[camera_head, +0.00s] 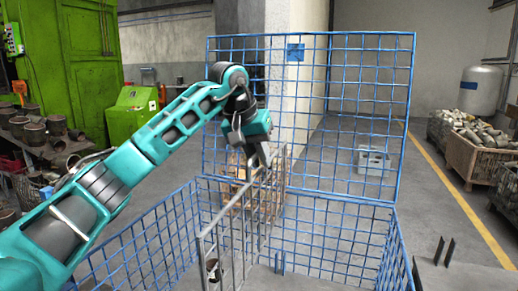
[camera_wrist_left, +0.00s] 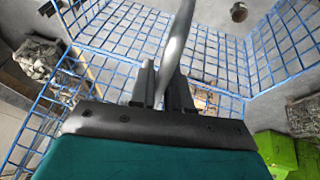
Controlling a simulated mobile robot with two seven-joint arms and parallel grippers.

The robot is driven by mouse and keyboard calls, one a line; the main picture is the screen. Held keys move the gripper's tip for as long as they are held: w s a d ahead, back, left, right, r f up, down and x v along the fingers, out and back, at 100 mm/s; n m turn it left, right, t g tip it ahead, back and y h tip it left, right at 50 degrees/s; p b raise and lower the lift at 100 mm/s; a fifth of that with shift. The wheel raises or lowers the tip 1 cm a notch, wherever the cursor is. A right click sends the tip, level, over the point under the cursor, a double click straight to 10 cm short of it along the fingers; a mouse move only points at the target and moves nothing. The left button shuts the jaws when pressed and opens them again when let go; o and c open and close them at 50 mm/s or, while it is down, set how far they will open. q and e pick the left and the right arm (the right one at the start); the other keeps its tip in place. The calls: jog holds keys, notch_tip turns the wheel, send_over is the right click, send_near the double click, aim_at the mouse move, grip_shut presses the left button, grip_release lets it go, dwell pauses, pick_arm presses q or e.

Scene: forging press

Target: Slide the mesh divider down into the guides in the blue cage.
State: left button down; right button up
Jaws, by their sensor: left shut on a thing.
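The grey mesh divider (camera_head: 236,207) hangs roughly upright in the middle of the blue cage (camera_head: 345,238). Its far end is near the tall back mesh panel, and its near end is toward me. My left gripper (camera_head: 264,162) is shut on the divider's top rail. In the left wrist view the rail (camera_wrist_left: 178,45) runs up between the fingertips of that gripper (camera_wrist_left: 163,82). A pair of short blue guide posts (camera_head: 279,262) stands right of the divider, apart from it in the picture. The divider's lower edge and any guides behind it are hidden.
A grey surface with two dark upright prongs (camera_head: 444,251) lies at the lower right. Bins of parts (camera_head: 478,150) stand beyond it. A bench with metal parts (camera_head: 45,135) is left.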

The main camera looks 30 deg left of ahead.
pick_arm(q)
send_over(262, 226)
jog(key=s, duration=0.1)
jog(key=shift+a+f, duration=0.1)
jog(key=shift+f, duration=2.25)
jog(key=shift+f+b, duration=0.35)
jog(key=shift+f, duration=1)
jog(key=shift+f+b, duration=3.35)
jog(key=shift+f, duration=0.65)
jog(key=shift+f+b, duration=0.45)
jog(key=shift+b, duration=0.15)
jog(key=shift+f, duration=0.1)
jog(key=shift+s+f, duration=0.1)
jog(key=shift+f, duration=0.05)
